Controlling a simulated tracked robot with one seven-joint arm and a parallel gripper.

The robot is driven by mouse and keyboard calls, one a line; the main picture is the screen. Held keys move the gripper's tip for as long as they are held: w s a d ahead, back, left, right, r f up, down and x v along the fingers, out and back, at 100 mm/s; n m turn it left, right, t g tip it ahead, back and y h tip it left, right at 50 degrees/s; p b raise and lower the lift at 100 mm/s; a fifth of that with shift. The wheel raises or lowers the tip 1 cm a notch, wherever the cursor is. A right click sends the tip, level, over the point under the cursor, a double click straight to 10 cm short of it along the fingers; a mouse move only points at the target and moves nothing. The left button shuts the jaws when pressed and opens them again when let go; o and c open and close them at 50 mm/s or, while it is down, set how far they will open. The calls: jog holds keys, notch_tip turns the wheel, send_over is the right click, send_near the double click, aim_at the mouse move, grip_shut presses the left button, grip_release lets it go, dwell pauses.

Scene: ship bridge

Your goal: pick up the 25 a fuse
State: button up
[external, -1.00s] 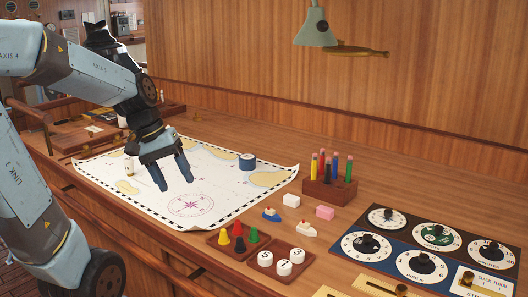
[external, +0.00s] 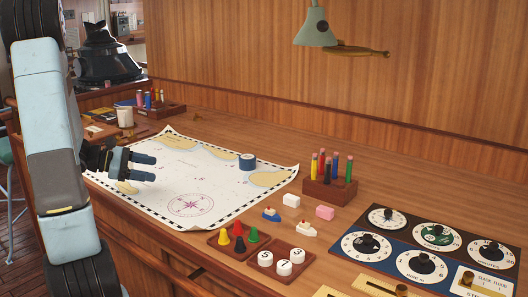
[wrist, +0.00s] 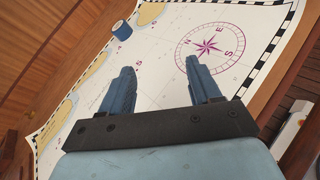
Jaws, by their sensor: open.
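I cannot pick out a 25 A fuse by any readable marking. A dark red wooden block (external: 331,191) on the desk holds several upright coloured sticks (external: 337,166), too small to read. A second block (external: 160,109) at the far left end holds pink, blue and other small cylinders (external: 148,101), also unreadable. My gripper (external: 152,167) is open and empty above the left part of the chart (external: 215,196), well apart from both blocks. In the wrist view my gripper (wrist: 160,66) has its two blue fingers spread with only chart between them.
A blue tape roll (external: 247,162) sits on the chart.

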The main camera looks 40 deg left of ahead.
aim_at(129, 167)
jog(key=s+a+f+n+t+y, duration=0.1)
jog(key=a+n, duration=0.1)
jog(key=a, duration=0.1)
jog(key=s+a+f+n+t+y, duration=0.1)
jog(key=a+n, duration=0.1)
jog(key=a, duration=0.2)
jog(key=s+a+f+n+t+y, duration=0.1)
jog(key=a+n+t+y, duration=0.1)
jog(key=a, duration=0.1)
jog(key=shift+s+a, duration=0.2)
jog(key=shift+a, duration=0.15)
jog(key=s+a+f+n+y, duration=0.1)
jog(key=a, duration=0.1)
jog(key=s+a+n+t+y, duration=0.1)
jog(key=s+a+n+y, duration=0.1)
jog(key=a, duration=0.1)
jog(key=s+a+f+n+t+y, duration=0.1)
jog(key=a+n, duration=0.1)
jog(key=shift+s+a+f+y, duration=0.25)
jog(key=shift+s+f+y, duration=0.05)
jog(key=w, duration=0.8)
jog(key=shift+w+a, duration=0.1)
jog(key=shift+w, duration=0.05)
jog(key=shift+w+a, duration=0.2)
jog(key=shift+w, duration=1.15)
jog(key=shift+w+a, duration=0.2)
jog(key=shift+w, duration=1.1)
jog(key=c, duration=1)
